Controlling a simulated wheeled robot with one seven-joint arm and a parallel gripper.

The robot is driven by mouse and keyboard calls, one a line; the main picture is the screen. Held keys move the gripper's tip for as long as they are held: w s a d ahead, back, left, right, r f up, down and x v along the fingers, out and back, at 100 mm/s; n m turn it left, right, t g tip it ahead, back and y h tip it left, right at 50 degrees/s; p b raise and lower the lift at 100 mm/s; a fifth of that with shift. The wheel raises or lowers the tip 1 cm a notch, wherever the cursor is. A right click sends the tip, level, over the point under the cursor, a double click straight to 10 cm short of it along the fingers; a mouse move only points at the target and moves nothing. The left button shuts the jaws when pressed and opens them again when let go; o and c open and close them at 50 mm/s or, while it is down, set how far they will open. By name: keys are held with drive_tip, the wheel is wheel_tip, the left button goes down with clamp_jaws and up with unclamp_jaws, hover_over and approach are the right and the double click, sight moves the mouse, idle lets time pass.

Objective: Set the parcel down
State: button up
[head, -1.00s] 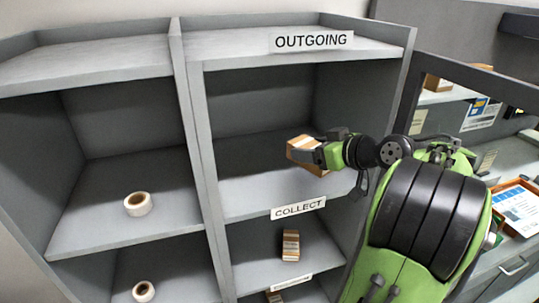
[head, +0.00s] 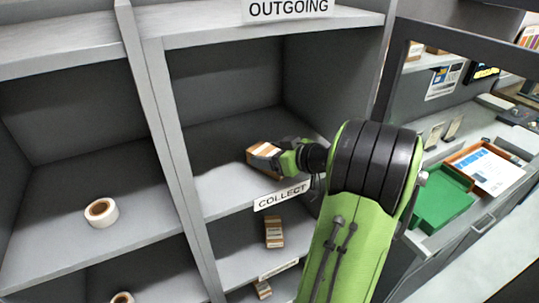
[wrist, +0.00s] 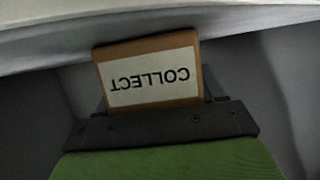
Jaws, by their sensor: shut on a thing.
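The parcel (head: 257,148) is a small brown box with a pale label. In the wrist view the parcel (wrist: 150,78) shows the word COLLECT upside down. My gripper (head: 268,157) is shut on it, inside the right-hand bay, over the shelf (head: 222,188) whose front edge carries the COLLECT sign (head: 282,195). The parcel looks tilted in the head view. I cannot tell whether its underside touches the shelf. The gripper (wrist: 160,118) hides its near end.
Another banded parcel (head: 274,232) lies one shelf below, and another (head: 263,289) lower still. A tape roll (head: 101,212) sits in the left bay beyond the divider (head: 165,140). The OUTGOING sign (head: 288,8) is above. The COLLECT-edged shelf looks otherwise clear.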

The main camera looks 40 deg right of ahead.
drive_tip(key=shift+s+r, duration=0.1)
drive_tip(key=shift+f+b, duration=0.2)
drive_tip(key=shift+b, duration=0.1)
drive_tip(key=o, duration=1.2)
drive_tip(key=shift+r+p, duration=0.25)
drive_tip(key=shift+p, duration=0.1)
drive_tip(key=v, duration=1.2)
drive_tip(key=shift+p, duration=0.4)
